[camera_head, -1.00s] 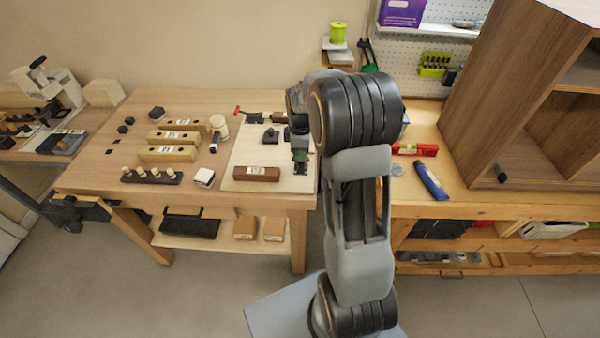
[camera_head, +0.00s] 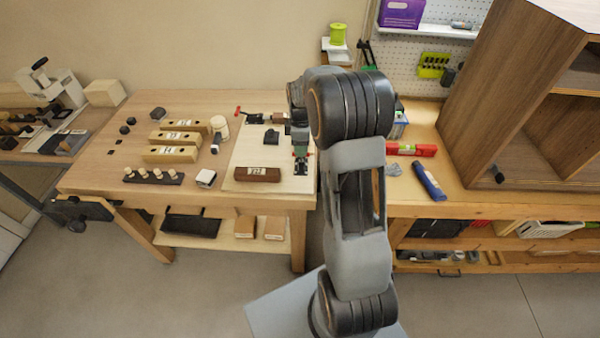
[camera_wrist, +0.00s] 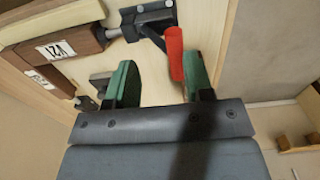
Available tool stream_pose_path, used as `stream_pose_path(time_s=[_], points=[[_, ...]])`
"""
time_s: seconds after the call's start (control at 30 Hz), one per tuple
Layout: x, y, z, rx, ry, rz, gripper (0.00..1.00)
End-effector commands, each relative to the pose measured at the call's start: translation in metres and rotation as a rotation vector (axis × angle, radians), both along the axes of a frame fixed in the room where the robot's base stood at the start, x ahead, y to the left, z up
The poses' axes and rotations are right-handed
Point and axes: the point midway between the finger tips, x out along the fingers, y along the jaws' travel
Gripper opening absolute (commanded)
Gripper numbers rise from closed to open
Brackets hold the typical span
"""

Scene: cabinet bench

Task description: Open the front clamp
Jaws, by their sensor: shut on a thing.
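The front clamp (camera_head: 302,170) is at the right edge of the pale board, with its dark metal body largely under my gripper (camera_head: 300,150). In the wrist view, the clamp (camera_wrist: 148,20) has a plunger reaching toward a brown block (camera_wrist: 62,48) with a white label. Its red handle (camera_wrist: 175,52) stands between the green fingers of my gripper (camera_wrist: 160,85), close against the right finger. My gripper is shut on this handle. The brown block also shows in the head view (camera_head: 257,174), left of the clamp.
Another clamp with a red handle (camera_head: 238,112) is at the back of the pale board (camera_head: 238,158). A dark block (camera_head: 271,137) sits between. Several wooden blocks (camera_head: 172,154) are to the left. A tall wooden cabinet (camera_head: 500,100) stands at the right.

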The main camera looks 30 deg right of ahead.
Motion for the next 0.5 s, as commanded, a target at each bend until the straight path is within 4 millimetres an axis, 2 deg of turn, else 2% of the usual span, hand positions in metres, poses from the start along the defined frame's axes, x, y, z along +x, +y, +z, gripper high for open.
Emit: stream_pose_path(time_s=[0.33,0.5], points=[[0.0014,-0.0017,-0.0024,-0.002,-0.001,0.0,0.41],[0.0065,-0.0046,-0.0013,-0.001,0.0,0.0,0.48]])
